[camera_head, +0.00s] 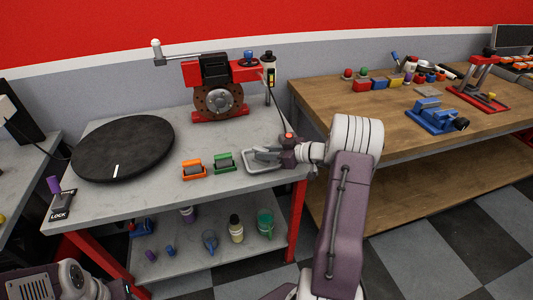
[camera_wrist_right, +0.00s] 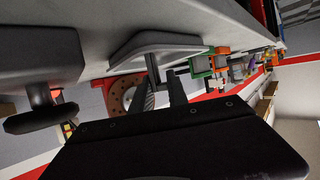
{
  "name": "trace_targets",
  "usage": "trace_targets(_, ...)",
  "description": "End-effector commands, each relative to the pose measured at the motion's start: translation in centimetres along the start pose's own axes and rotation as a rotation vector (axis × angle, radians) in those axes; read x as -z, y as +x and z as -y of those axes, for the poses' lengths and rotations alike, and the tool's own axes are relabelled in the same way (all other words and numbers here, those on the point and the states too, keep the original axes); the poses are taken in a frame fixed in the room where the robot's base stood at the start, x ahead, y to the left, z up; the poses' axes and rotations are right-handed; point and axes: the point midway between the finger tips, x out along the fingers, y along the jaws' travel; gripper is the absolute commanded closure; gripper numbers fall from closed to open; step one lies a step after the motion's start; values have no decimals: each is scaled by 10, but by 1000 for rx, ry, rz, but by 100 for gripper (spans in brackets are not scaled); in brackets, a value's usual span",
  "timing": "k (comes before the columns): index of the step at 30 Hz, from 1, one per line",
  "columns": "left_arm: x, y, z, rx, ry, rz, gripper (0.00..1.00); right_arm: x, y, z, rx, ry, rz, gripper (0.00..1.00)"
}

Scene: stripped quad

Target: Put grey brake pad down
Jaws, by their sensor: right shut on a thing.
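My right gripper (camera_head: 264,154) is low over the shallow grey tray (camera_head: 249,167) at the right end of the grey table. Its fingers (camera_wrist_right: 163,92) reach toward the tray (camera_wrist_right: 125,48) in the right wrist view. It is shut on the grey brake pad, which is mostly hidden between the fingers and hard to tell from the grey tray. I cannot tell whether the pad touches the tray. My left gripper is not in view; only parts of that arm show at the lower left.
An orange holder (camera_head: 194,170) and a green holder (camera_head: 224,163), each with a grey block, stand left of the tray. A black turntable (camera_head: 122,147) is further left. A red brake stand (camera_head: 218,92) is behind. A wooden bench (camera_head: 390,110) stands at right.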

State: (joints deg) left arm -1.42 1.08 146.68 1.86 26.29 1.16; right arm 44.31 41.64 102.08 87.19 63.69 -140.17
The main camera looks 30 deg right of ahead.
Motion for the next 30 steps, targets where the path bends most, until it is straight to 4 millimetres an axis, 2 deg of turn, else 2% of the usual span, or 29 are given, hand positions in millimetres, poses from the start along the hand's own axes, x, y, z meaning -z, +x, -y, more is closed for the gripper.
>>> trace_targets(1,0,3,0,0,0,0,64,-2,1,0,0,-1,-1,100)
trace_targets(2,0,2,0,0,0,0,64,-1,0,0,0,-1,0,72)
trace_targets(3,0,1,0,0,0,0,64,0,0,0,0,0,0,61)
trace_targets(4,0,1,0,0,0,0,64,0,0,0,0,0,0,58)
trace_targets(12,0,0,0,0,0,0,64,0,0,0,0,-1,0,58)
trace_targets(16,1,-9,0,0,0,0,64,6,-4,0,-1,-1,0,58)
trace_targets(20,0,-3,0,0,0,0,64,2,-31,-2,-5,-1,0,58)
trace_targets(27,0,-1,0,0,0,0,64,2,-90,-1,-5,-2,0,58)
trace_targets(30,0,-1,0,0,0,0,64,2,-107,-1,-4,-1,-1,58)
